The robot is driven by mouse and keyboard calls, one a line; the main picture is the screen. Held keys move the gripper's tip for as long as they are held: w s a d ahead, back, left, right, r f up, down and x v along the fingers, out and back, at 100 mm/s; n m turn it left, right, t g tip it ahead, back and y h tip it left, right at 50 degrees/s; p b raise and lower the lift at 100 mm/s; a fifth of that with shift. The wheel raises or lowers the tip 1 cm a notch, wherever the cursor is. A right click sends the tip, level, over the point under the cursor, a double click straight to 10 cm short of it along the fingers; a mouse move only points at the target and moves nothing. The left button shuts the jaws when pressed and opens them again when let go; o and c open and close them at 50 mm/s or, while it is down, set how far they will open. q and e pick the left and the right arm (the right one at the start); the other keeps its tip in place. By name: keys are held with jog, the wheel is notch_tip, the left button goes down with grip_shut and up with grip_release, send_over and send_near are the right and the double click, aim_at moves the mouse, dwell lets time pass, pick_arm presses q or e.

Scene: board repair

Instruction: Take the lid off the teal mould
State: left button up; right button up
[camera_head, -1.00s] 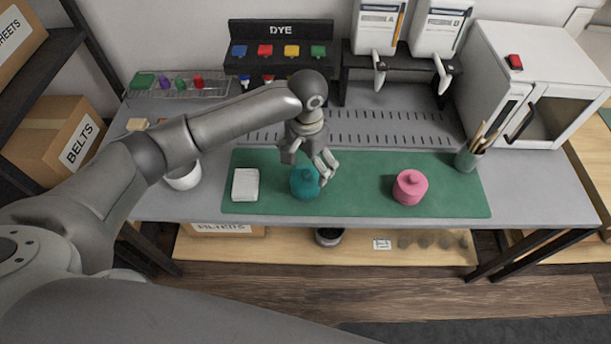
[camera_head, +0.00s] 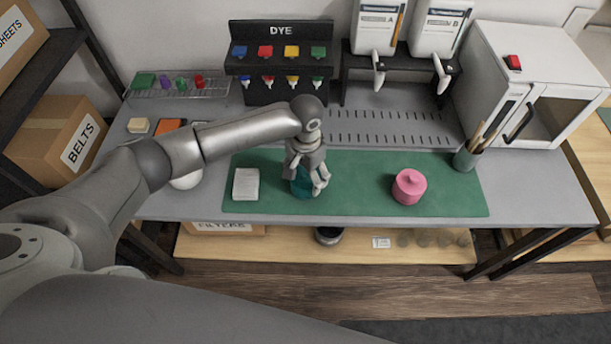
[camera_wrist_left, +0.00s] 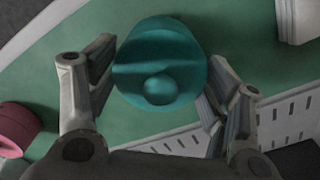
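The teal mould (camera_head: 302,188) stands upright on the green mat (camera_head: 355,190), partly hidden by my left gripper (camera_head: 304,181). In the left wrist view the mould (camera_wrist_left: 150,45) is seen from above, its lid on with a round knob (camera_wrist_left: 160,88). My left gripper (camera_wrist_left: 160,78) points down over it, with its fingers spread on either side of the lid. The fingers are open and close to its sides; I cannot tell whether they touch. My right gripper is in neither view.
A pink mould (camera_head: 409,187) stands on the mat to the right, a white block (camera_head: 246,184) to the left. A brush cup (camera_head: 467,160) is at the mat's right end. The dye rack (camera_head: 281,62) and dispensers stand behind. The mat between the moulds is clear.

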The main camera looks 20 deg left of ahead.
pick_arm(q)
jog(key=c, duration=0.3)
